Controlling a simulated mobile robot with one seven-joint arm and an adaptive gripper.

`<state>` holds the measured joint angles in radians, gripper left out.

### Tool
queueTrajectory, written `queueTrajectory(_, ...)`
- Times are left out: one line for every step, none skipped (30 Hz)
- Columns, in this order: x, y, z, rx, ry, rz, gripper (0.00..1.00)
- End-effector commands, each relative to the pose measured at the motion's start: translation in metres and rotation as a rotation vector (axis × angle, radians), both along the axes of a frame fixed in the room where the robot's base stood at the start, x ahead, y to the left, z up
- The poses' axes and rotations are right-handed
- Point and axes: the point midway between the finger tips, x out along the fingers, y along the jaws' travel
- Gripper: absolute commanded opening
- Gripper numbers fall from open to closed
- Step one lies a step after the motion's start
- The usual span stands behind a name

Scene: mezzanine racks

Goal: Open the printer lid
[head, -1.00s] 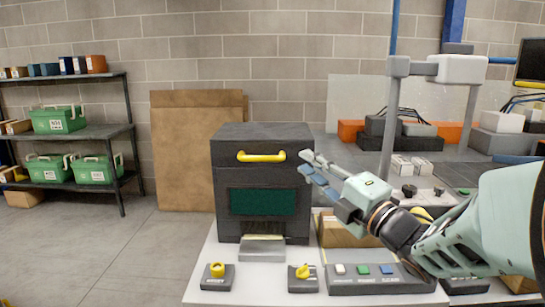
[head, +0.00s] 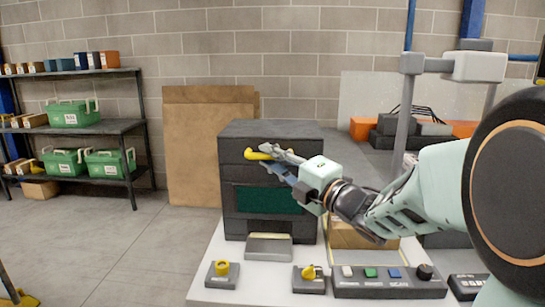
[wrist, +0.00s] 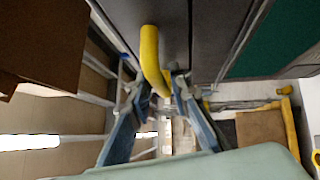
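The printer (head: 233,180) is a dark grey box on the white table, with a dark green window on its front. Its lid (head: 268,130) is the upper part and looks closed. The yellow lid handle (head: 252,154) sticks out from the front; its right part is hidden behind my gripper (head: 282,162). In the wrist view, the yellow handle (wrist: 150,55) lies between the two fingertips of my gripper (wrist: 155,85). The fingers are apart, with narrow gaps beside the handle. I cannot tell whether either finger touches it.
A yellow-knobbed switch box (head: 222,275), a second one (head: 309,279) and a button panel (head: 388,283) stand along the table's front. A grey post (head: 402,125) rises behind my arm. A shelf with green bins (head: 73,114) is at the left; the floor between is clear.

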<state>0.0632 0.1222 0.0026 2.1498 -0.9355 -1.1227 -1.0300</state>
Motion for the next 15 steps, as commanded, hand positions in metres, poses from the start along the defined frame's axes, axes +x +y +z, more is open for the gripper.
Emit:
queueTrajectory(0.0022,0.0023,0.0005,0.0,0.0,0.0,0.18)
queueTrajectory(0.0031,0.003,0.0008,0.001,-0.001,0.0,0.18)
queueTrajectory(0.0038,0.0037,0.001,0.001,-0.001,0.0,0.18)
queueTrajectory(0.004,0.004,0.001,0.001,-0.001,0.0,0.18)
queueTrajectory(0.0042,0.0042,0.0012,0.001,-0.001,0.0,0.18)
queueTrajectory(0.0043,0.0042,0.0011,0.001,-0.001,0.0,0.18)
queueTrajectory(0.0042,0.0042,0.0011,0.001,-0.001,0.0,0.18)
queueTrajectory(0.0042,0.0042,0.0011,0.001,-0.001,0.0,0.18)
queueTrajectory(0.0041,0.0041,0.001,0.001,-0.001,0.0,0.18)
queueTrajectory(0.004,0.004,0.001,0.001,-0.001,0.0,0.18)
queueTrajectory(0.004,0.004,0.001,0.001,-0.001,0.0,0.17)
queueTrajectory(0.004,0.004,0.001,0.001,-0.001,0.0,0.13)
queueTrajectory(0.004,0.0039,0.001,0.001,-0.001,0.0,0.1)
queueTrajectory(0.004,0.0039,0.001,0.001,-0.001,0.0,0.06)
queueTrajectory(0.004,0.0038,0.001,0.001,-0.001,0.0,0.02)
